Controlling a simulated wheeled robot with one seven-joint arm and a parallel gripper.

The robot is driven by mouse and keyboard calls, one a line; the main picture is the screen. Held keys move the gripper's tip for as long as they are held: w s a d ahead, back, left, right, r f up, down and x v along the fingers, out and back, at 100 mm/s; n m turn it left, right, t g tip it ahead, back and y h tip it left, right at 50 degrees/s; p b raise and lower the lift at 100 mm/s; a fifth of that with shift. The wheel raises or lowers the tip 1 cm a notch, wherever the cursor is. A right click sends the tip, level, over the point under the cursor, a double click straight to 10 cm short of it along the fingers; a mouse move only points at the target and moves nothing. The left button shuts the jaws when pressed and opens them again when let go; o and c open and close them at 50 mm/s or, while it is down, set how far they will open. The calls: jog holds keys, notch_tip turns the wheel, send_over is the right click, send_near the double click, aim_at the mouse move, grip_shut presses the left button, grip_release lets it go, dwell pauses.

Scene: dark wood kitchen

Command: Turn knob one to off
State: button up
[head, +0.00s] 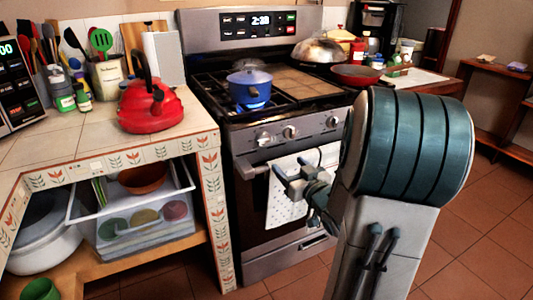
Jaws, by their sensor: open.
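The stove (245,130) stands in the middle of the head view, with a row of round metal knobs on its front panel. A left knob (263,138), a middle knob (290,132) and a right knob (332,122) show; my arm may hide others further right. I cannot tell which is knob one or read their settings. A blue pot (249,88) sits on the front left burner, with a blue glow under it. My gripper (284,178) is open and empty, below the knobs and in front of the oven door, apart from the knobs.
A white dotted towel (285,212) hangs on the oven handle (250,170) behind my gripper. A red kettle (150,105) stands on the tiled counter at left. A red pan (356,75) sits at the stove's right. The tiled floor at right is clear.

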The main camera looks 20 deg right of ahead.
aim_at(266, 143)
jog(key=w, duration=0.4)
jog(key=w+b, duration=0.1)
jog(key=w, duration=0.8)
jog(key=shift+w+a+b, duration=0.25)
jog(key=shift+w+b, duration=0.1)
jog(key=c, duration=0.9)
